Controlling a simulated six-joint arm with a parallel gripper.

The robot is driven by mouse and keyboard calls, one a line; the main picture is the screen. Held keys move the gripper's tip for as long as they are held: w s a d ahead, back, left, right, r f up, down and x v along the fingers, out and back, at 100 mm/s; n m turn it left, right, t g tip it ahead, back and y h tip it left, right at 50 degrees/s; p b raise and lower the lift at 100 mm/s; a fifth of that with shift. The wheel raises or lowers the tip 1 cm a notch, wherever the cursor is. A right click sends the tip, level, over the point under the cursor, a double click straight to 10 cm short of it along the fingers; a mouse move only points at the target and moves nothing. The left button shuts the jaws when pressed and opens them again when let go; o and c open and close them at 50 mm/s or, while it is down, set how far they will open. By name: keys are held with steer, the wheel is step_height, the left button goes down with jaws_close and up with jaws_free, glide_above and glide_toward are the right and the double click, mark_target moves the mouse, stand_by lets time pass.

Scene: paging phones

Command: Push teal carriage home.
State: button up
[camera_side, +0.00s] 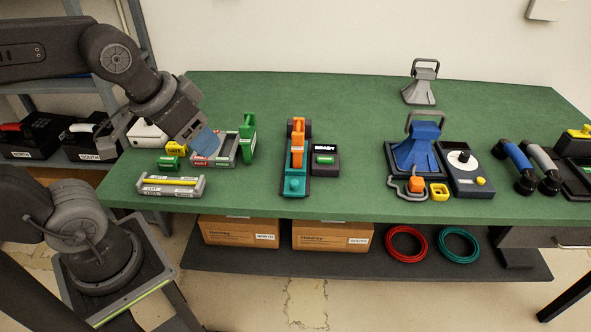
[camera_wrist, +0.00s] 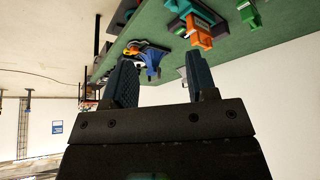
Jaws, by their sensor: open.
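The teal carriage (camera_side: 294,187) is a low block with a round knob at its front end, near the middle of the green table. An orange piece (camera_side: 298,146) stands on or just behind it along the same line. In the wrist view an orange piece (camera_wrist: 199,36) and teal parts (camera_wrist: 186,8) show at the top; I cannot tell how they join. My gripper (camera_side: 206,143) is at the left, above a grey tray (camera_side: 227,163), well apart from the carriage. Its two fingers (camera_wrist: 162,82) are spread with nothing between them.
A dark box with a green button (camera_side: 324,160) stands close right of the carriage. A green upright piece (camera_side: 248,138) and the tray lie between my gripper and the carriage. A blue cone-shaped device (camera_side: 418,154) stands farther right.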

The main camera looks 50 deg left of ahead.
steer(key=w+a+f+n+g, duration=0.1)
steer(key=w+f+n+g, duration=0.15)
steer(key=w, duration=1.05)
steer(key=n+g, duration=0.3)
glide_above(294, 182)
step_height(294, 182, down, 11)
step_height(294, 182, down, 13)
steer(key=shift+w+r, duration=0.1)
steer(key=shift+r, duration=0.1)
steer(key=shift+c, duration=0.2)
jaws_close()
